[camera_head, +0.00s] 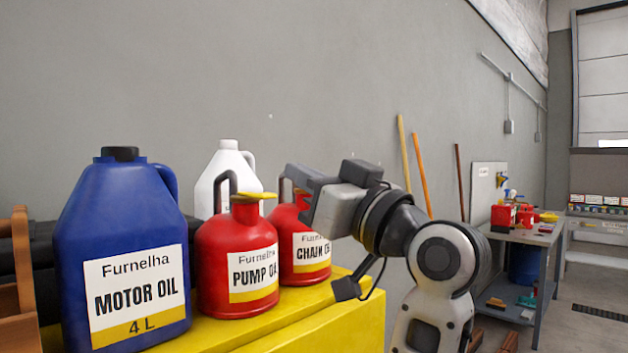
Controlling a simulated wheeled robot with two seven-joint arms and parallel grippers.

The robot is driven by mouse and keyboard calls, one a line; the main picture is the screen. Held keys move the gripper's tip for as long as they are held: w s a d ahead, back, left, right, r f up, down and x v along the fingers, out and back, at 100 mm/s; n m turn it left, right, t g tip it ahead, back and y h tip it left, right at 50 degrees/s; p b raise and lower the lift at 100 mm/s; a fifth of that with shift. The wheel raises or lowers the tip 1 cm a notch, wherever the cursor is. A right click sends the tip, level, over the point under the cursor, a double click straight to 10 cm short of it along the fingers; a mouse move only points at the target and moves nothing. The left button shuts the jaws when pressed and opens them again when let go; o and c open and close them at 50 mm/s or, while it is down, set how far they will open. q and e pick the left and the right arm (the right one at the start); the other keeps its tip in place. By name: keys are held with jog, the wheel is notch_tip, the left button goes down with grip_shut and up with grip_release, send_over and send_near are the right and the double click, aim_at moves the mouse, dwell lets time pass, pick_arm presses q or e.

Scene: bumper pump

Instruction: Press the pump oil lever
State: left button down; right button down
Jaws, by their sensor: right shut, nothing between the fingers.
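The red pump oil can (236,268) stands upright on a yellow cabinet top, its white and yellow label facing me. Its yellow lever (254,196) sits on top, beside a dark curved spout or handle. My right gripper (296,178) is shut and empty. It comes in from the right, with its tip just right of and slightly above the lever, in front of the chain oil can. I cannot tell whether it touches the lever. My left gripper is not in view.
A blue motor oil jug (122,255) stands left of the pump can. A red chain oil can (303,250) stands close on its right, partly hidden by my gripper. A white jug (222,172) is behind. The yellow cabinet (340,322) has bare room at its front right.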

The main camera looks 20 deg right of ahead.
aim_at(253, 197)
jog(key=p+x, duration=0.2)
jog(key=x, duration=0.4)
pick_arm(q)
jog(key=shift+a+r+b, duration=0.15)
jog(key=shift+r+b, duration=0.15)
pick_arm(e)
notch_tip(253, 197, down, 4)
